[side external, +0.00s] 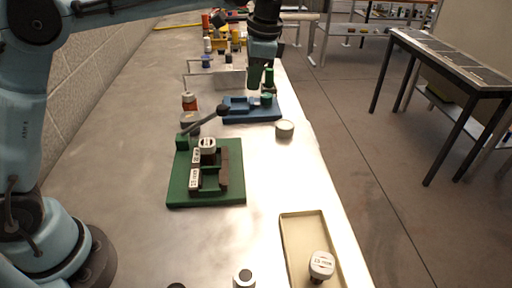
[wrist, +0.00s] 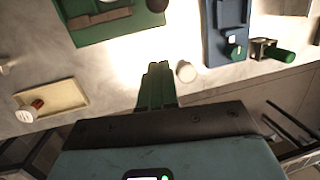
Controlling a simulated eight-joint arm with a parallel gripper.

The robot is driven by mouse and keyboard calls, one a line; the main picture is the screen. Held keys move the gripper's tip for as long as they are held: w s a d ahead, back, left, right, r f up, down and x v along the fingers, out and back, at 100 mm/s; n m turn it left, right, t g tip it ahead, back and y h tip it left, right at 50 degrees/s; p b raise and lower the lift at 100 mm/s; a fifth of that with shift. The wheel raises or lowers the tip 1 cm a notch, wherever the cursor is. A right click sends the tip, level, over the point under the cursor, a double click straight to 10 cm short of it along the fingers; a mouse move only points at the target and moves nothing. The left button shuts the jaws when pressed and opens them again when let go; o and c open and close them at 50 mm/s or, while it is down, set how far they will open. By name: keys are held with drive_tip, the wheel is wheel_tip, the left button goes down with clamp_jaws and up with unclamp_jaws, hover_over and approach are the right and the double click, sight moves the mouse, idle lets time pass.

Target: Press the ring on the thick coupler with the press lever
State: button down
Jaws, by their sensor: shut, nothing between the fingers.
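A green base (side external: 232,192) on the bench carries a grey lever (side external: 203,124), which rises from a green block to a black knob (side external: 223,109). A white-capped dark piece (side external: 207,146) stands on this base beside white labelled blocks (side external: 195,178); I cannot tell whether it is the thick coupler. Another white-capped piece (side external: 321,265) stands in the beige tray, also seen in the wrist view (wrist: 37,104). No separate ring is clear. My gripper (side external: 261,82) is shut and empty, above the bench near the blue base. Its green fingers (wrist: 158,72) show in the wrist view.
A blue base (side external: 235,118) with a small green cap (side external: 267,98) lies behind the green one. A round pale disc (side external: 285,129) sits near the bench edge. The beige tray (side external: 287,232) is at front right. Bare bench lies between the green base and tray.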

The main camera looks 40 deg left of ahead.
drive_tip(key=shift+v, duration=1)
drive_tip(key=shift+d, duration=0.1)
drive_tip(key=s+a+f+n+t+h, duration=0.1)
drive_tip(key=s+a+f+n+t, duration=0.1)
drive_tip(key=s, duration=0.7)
drive_tip(key=s+a+f+n+t+h, duration=0.1)
drive_tip(key=s+a+f+n+t, duration=0.2)
drive_tip(key=s+f+n+t, duration=0.2)
drive_tip(key=s+n, duration=0.2)
drive_tip(key=s, duration=0.2)
drive_tip(key=shift+s+f+h, duration=0.25)
drive_tip(key=shift+s+h, duration=0.05)
drive_tip(key=shift+s, duration=0.05)
